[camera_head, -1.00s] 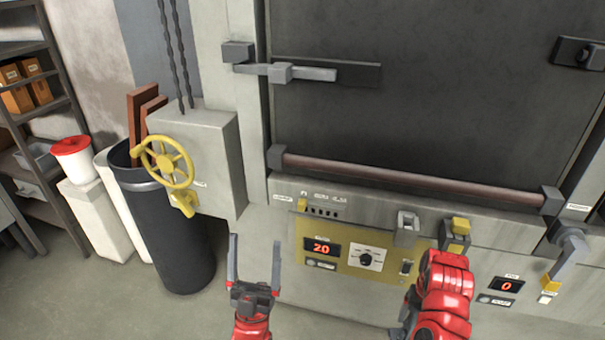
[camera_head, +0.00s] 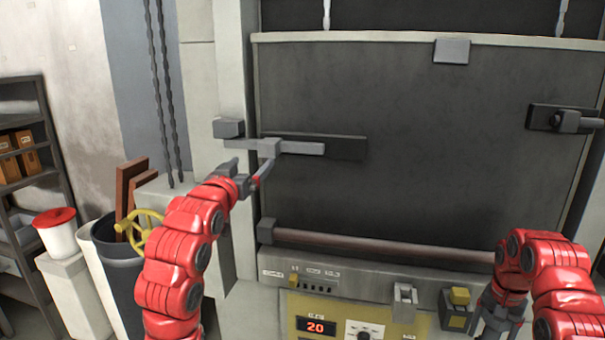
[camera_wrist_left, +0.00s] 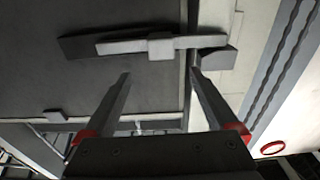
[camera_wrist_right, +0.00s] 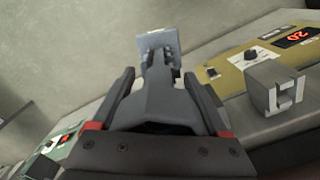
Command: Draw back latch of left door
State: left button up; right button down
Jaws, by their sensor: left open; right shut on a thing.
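The left door latch is a grey sliding bar (camera_head: 300,147) with a square block (camera_head: 269,148) on the dark door (camera_head: 420,110). Its left end reaches past the door edge to a grey keeper (camera_head: 229,128) on the frame. The bar also shows in the left wrist view (camera_wrist_left: 120,47), with its block (camera_wrist_left: 161,48) beyond the fingertips. My left gripper (camera_head: 249,164) is open and empty, just below the block, apart from it in the left wrist view (camera_wrist_left: 160,75). My right gripper (camera_wrist_right: 165,78) is shut on a grey lever (camera_wrist_right: 158,95), mostly hidden in the head view.
A matching latch (camera_head: 565,119) sits on the door's right side. A brown bar (camera_head: 370,245) crosses below the door. A gold control panel (camera_head: 310,308) reads 20. A yellow handwheel (camera_head: 143,230) and a dark bin (camera_head: 118,265) stand at left.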

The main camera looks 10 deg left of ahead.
aim_at(266, 150)
jog(key=shift+s+d+r, duration=0.1)
jog(key=shift+d+r, duration=0.15)
jog(key=shift+r, duration=0.45)
pick_arm(q)
jog(key=shift+g, duration=0.3)
jog(key=w+p, duration=0.2)
jog(key=w, duration=0.3)
jog(key=w+p, duration=0.2)
jog(key=w, duration=0.4)
jog(key=shift+w+d+r, duration=0.15)
jog(key=shift+w, duration=0.05)
pick_arm(e)
notch_tip(266, 150, up, 4)
jog(key=shift+f, duration=0.1)
pick_arm(q)
grip_shut()
